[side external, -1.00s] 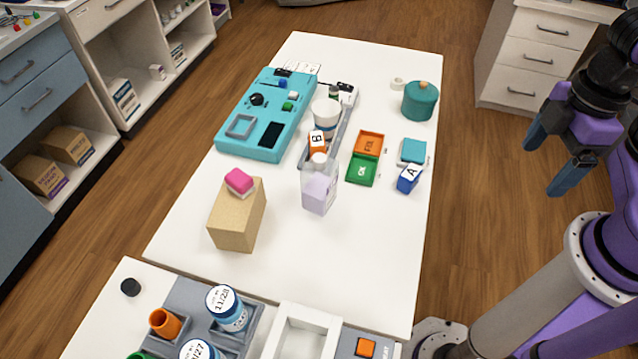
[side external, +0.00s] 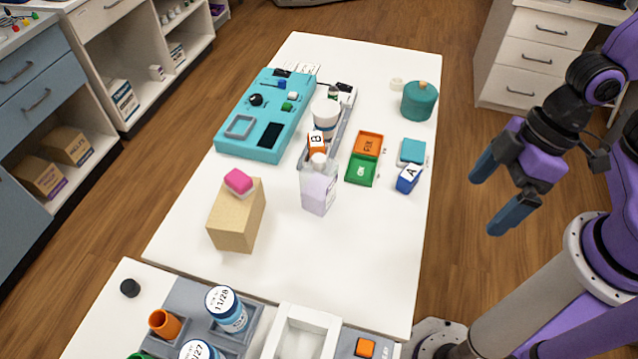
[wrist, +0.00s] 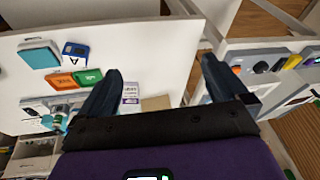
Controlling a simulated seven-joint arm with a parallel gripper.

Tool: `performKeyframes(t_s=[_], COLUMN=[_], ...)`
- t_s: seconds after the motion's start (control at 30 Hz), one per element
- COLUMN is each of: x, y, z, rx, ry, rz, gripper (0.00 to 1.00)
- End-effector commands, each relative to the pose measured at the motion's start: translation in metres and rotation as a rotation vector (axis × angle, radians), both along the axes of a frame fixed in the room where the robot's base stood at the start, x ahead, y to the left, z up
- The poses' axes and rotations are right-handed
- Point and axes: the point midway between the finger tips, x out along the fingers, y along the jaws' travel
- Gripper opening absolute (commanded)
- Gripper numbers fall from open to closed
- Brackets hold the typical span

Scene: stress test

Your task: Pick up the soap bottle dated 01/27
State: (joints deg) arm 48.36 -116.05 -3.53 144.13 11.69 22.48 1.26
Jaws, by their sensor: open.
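A clear bottle with pale lavender liquid (side external: 318,190), which looks like a soap bottle, stands upright in the middle of the white table. No date is readable on it in the side view. In the wrist view a small white and purple labelled item (wrist: 130,93), probably this bottle, shows beside the left finger; its print is too small to read. A blue-and-white bottle marked 11/28 (side external: 226,309) stands in a grey rack. Another bottle (side external: 199,350), with its label ending in 27, is cut off by the bottom edge. My gripper (side external: 488,203) is open and empty, right of the table.
A tan block (side external: 237,220) with a pink item (side external: 239,182) on it stands left of the clear bottle. Orange and green trays (side external: 361,170), a blue block A (side external: 409,179) and a teal jar (side external: 418,101) lie to its right and behind. The table's front right is clear.

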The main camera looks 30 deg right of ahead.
Motion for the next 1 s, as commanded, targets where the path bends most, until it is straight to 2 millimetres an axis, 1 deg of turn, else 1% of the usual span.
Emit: performKeyframes(t_s=[0.03, 0.1, 0.2, 0.3, 0.43, 0.53, 0.63, 0.8, 1.0], x=[0.002, 0.007, 0.017, 0.029, 0.048, 0.063, 0.078, 0.099, 0.110], y=[0.012, 0.028, 0.048, 0.063, 0.076, 0.081, 0.081, 0.077, 0.071], z=[-0.008, -0.017, -0.028, -0.039, -0.051, -0.057, -0.062, -0.061, -0.055], rx=[0.031, 0.089, 0.163, 0.230, 0.309, 0.363, 0.413, 0.485, 0.537], ry=[-0.005, -0.023, -0.061, -0.113, -0.205, -0.293, -0.396, -0.575, -0.706], rz=[-0.023, -0.070, -0.135, -0.204, -0.290, -0.349, -0.399, -0.446, -0.461], gripper=[1.00, 1.00, 1.00, 1.00, 1.00, 1.00, 1.00, 1.00, 1.00])
